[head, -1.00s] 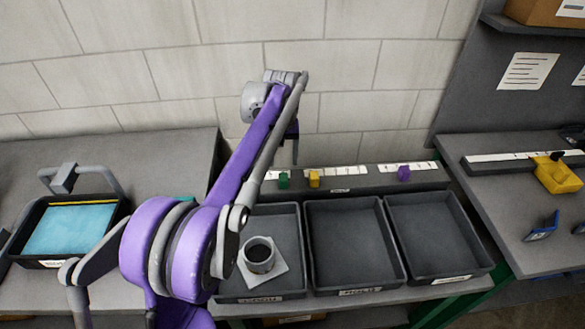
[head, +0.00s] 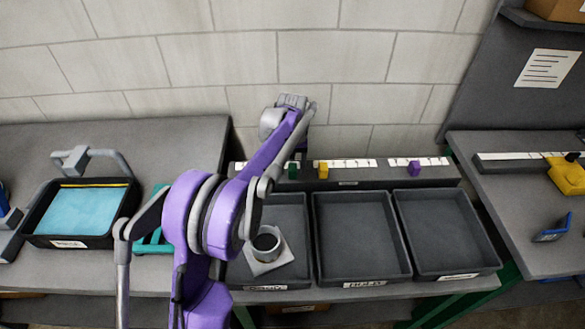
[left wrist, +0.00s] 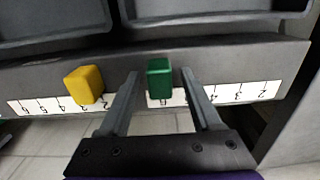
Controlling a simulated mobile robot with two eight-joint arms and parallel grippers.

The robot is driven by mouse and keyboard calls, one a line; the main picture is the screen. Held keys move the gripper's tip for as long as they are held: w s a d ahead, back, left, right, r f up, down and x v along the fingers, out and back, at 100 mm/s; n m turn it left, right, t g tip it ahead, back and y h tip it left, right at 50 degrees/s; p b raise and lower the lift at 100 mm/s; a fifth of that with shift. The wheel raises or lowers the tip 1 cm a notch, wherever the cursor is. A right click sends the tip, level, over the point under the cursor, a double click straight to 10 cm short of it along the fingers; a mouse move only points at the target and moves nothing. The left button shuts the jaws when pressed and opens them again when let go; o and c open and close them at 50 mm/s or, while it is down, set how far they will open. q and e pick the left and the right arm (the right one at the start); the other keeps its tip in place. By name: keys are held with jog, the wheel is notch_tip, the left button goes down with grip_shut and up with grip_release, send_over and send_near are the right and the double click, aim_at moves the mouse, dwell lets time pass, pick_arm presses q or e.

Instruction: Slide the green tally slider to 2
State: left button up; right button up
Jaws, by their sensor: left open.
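The green tally slider (head: 292,170) is a small block on a rail with a white number strip, behind the left tray. In the left wrist view the green slider (left wrist: 159,78) stands between the two fingers of my left gripper (left wrist: 160,88), with a gap on each side. The gripper is open and holds nothing. In the head view my left gripper (head: 298,157) is down at the rail, partly hidden by its own arm. The numbers beside the green slider are too blurred to read surely. My right gripper is out of view.
A yellow slider (head: 323,170) and a purple slider (head: 414,168) share the rail. Three dark trays stand in front; the left one holds a grey cup-like part (head: 267,243). A tray with a blue surface (head: 85,211) is at left. A wall stands behind.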

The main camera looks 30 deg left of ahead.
pick_arm(q)
grip_shut()
dwell(0.4)
dwell(1.1)
